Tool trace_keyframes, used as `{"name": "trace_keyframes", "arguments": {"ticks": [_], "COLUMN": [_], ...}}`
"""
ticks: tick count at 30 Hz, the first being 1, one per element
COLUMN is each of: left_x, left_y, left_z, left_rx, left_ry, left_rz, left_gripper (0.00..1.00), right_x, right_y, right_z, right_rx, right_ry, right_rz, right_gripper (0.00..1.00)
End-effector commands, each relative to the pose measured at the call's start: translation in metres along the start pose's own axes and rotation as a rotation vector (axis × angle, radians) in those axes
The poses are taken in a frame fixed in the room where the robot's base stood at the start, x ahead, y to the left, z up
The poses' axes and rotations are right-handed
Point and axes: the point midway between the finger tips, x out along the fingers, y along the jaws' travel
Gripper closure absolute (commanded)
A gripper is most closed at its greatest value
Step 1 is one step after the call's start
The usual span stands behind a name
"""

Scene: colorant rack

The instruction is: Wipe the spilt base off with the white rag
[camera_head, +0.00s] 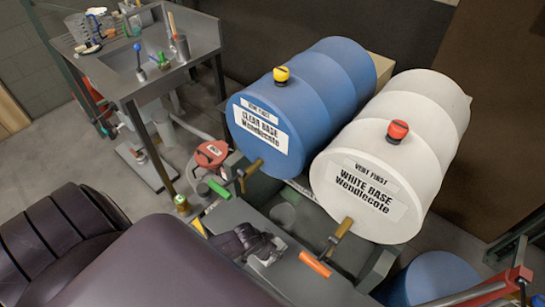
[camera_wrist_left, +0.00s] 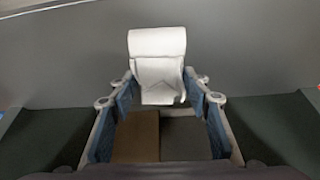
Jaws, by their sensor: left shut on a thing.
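My left gripper (camera_head: 262,247) is low over the grey metal bench (camera_head: 238,212) in front of the two drums. In the left wrist view its two fingers (camera_wrist_left: 160,97) close on the white rag (camera_wrist_left: 157,60), which sticks out beyond the fingertips. Only a small pale part of the rag (camera_head: 270,260) shows in the head view, partly hidden by the gripper. I cannot make out the spilt base in either view. Whether the rag touches the bench is unclear. My right gripper is not in view.
A blue clear-base drum (camera_head: 325,85) and a white-base drum (camera_head: 440,115) lie on their sides behind the bench, with taps over it.

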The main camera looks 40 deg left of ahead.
Motion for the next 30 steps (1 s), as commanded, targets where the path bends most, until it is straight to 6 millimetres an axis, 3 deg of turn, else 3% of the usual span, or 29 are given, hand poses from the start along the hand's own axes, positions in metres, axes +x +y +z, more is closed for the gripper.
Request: {"name": "trace_keyframes", "arguments": {"ticks": [6,21,30], "left_x": [-0.026,-0.064,-0.072], "left_y": [-0.003,-0.006,-0.007], "left_z": [-0.012,-0.034,-0.04], "left_rx": [0.0,-0.001,-0.002], "left_ry": [0.001,0.001,0.0], "left_rz": [-0.001,-0.001,-0.001], "left_gripper": [0.79,0.79,0.79], "right_x": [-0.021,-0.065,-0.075], "right_y": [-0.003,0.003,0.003], "right_z": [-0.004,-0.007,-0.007], "right_rx": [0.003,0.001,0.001], "right_ry": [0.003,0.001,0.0], "right_rz": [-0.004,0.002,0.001], "right_gripper": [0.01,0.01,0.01]}}
